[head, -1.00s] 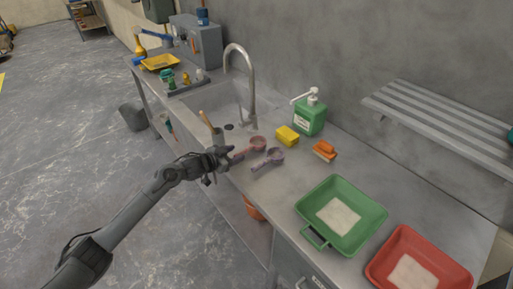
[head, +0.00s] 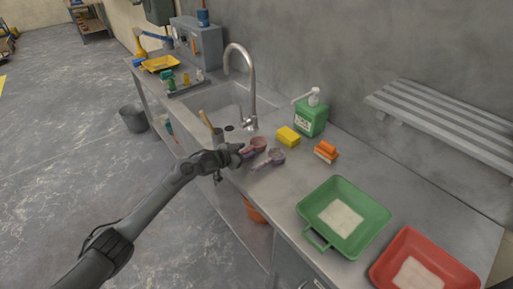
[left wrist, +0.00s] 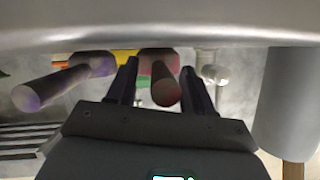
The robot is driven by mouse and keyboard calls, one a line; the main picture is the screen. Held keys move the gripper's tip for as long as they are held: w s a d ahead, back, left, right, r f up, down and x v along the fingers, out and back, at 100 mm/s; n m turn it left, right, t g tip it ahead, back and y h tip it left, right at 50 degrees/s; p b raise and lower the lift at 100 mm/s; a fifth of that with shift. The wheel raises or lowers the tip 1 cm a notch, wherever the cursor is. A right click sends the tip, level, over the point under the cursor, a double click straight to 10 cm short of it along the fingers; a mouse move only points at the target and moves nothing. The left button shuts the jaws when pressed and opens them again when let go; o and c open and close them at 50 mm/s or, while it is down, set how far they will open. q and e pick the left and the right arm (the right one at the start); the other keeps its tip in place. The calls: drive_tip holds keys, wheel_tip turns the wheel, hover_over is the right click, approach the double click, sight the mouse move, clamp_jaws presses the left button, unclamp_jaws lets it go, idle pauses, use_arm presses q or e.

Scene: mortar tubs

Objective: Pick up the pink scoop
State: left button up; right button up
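The pink scoop (head: 258,143) lies on the grey counter in front of the sink, its bowl toward the wall. My left gripper (head: 241,151) is at its handle end in the head view and partly covers the handle. In the left wrist view the pink scoop's handle (left wrist: 164,94) points toward the camera between the two fingers of my left gripper (left wrist: 160,85). The fingers stand apart, with a gap to the handle at least on the left side. My right gripper is not in view.
A purple scoop (head: 272,157) lies close beside the pink one. A cup with a wooden handle (head: 216,134) stands near my gripper by the sink (head: 212,100). A yellow sponge (head: 288,136), orange brush (head: 326,151), green dispenser (head: 311,118) and green tub (head: 370,214) are further right.

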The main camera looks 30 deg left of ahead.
use_arm(q)
clamp_jaws()
drive_tip(key=shift+r, duration=0.15)
